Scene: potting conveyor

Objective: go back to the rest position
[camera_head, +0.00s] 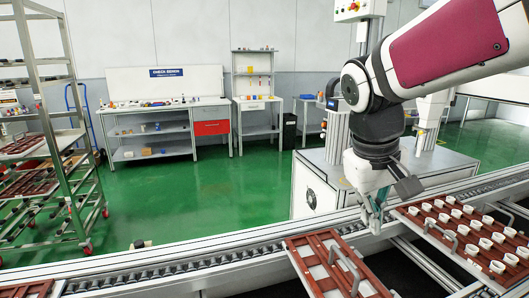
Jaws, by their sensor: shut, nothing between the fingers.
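My gripper (376,222) is at the right of the head view. It points down over the near rail of the conveyor (232,247), in the gap between two red-brown trays. It is shut and I see nothing held in it. My arm reaches in from the upper right, with a maroon cover on one link.
A red-brown tray (312,244) with a grey handle is left of my gripper. Another tray (400,212) with rows of white cups is at the right. A grey cabinet (310,182) stands behind the conveyor. A metal rack (82,140) is at the left. Green floor (220,200) is open.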

